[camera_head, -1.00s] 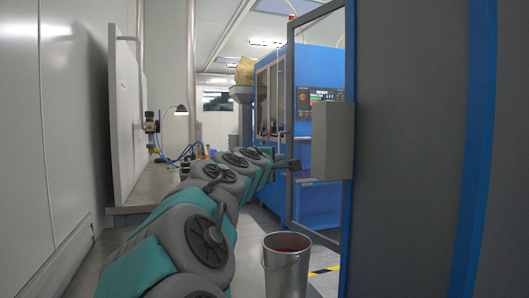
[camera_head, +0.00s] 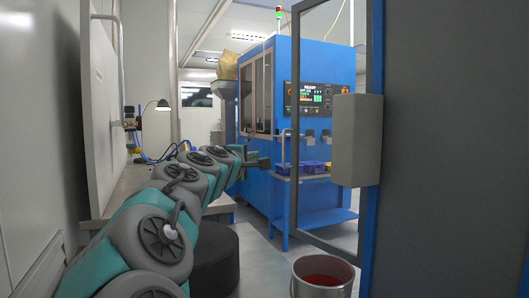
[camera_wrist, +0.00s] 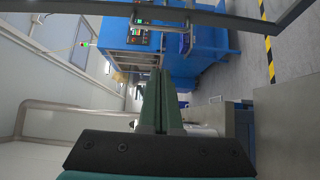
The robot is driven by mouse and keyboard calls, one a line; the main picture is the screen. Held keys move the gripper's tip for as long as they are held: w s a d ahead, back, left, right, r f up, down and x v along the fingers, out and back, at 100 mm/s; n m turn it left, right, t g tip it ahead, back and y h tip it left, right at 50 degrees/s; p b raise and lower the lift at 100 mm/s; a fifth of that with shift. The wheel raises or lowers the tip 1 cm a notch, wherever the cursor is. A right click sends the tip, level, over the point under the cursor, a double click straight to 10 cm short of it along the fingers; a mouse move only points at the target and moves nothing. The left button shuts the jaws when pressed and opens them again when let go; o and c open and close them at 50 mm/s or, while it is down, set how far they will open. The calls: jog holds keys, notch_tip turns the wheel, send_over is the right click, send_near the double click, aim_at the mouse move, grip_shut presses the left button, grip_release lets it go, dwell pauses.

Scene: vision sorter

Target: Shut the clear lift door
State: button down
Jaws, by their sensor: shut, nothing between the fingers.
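The blue sorter machine (camera_head: 315,85) stands ahead, with clear, grey-framed panels (camera_head: 262,95) on its left side. I cannot tell which of these is the lift door or whether it is raised. My gripper (camera_head: 264,162) is stretched forward, low in front of the machine and left of a grey-framed doorway. Its fingers are together and empty in the wrist view (camera_wrist: 161,78). The machine also shows at the top of the wrist view (camera_wrist: 120,32), beyond the fingertips. No contact with the machine shows.
The grey open frame (camera_head: 290,190) carries a grey box (camera_head: 357,140) close on the right. A metal bucket (camera_head: 322,278) with red inside stands on the floor below it. Blue bins (camera_head: 313,168) sit on the machine's shelf.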

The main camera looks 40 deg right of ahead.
jog(key=d, duration=0.1)
jog(key=p, duration=0.2)
send_near(293, 149)
jog(key=shift+w+d, duration=0.15)
jog(key=shift+w, duration=0.95)
jog(key=shift+w+d, duration=0.15)
jog(key=shift+w, duration=0.95)
jog(key=d+g, duration=0.1)
jog(key=d, duration=0.2)
jog(key=d+m+g+h, duration=0.1)
jog(key=d, duration=0.3)
jog(key=shift+w+r+m, duration=0.1)
jog(key=shift+w+m, duration=0.15)
jog(key=shift+m, duration=0.05)
jog(key=shift+d, duration=0.55)
jog(key=shift+a, duration=0.15)
